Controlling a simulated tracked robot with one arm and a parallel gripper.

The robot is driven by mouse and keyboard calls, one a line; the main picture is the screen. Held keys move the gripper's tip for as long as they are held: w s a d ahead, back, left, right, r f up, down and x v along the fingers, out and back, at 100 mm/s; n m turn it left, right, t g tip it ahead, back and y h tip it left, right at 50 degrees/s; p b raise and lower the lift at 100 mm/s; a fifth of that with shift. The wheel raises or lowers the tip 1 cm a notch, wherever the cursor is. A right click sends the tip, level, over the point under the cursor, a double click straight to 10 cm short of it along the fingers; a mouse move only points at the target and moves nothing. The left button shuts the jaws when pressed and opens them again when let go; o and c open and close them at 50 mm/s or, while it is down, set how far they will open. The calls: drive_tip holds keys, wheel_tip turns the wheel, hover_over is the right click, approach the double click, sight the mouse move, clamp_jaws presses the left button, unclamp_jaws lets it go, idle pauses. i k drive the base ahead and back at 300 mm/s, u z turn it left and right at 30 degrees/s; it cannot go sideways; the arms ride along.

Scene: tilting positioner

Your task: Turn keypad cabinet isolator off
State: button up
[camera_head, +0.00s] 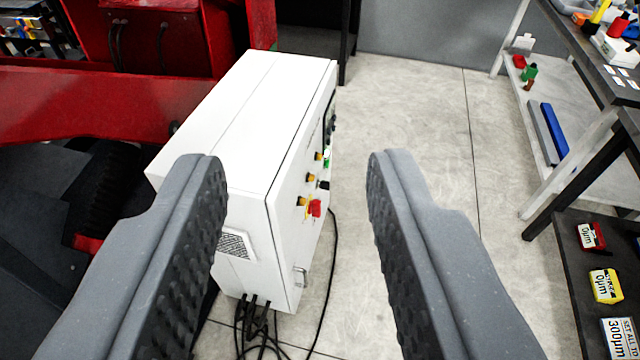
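The keypad cabinet (215,115) is a white box left of centre, seen from above. Its front panel faces right and shows at a steep angle. A red rotary switch with a yellow plate (314,207), likely the isolator, sits low on that panel; its exact setting cannot be read. Several small buttons and a dark keypad or display (329,112) are farther up the panel. My gripper (290,165) is open and empty, its left finger overlapping the cabinet in the view and its right finger over the floor. I cannot see contact with the switch.
Red machinery (90,105) stands behind and left of the cabinet. Black cables (255,325) hang from its underside to the floor. A workbench (590,60) and a dark shelf (575,270) with small boxes line the right. Pale floor (420,110) between them is clear.

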sight(315, 206)
drive_tip(key=z, duration=0.2)
drive_tip(key=i, duration=1.4)
drive_tip(key=z, duration=0.3)
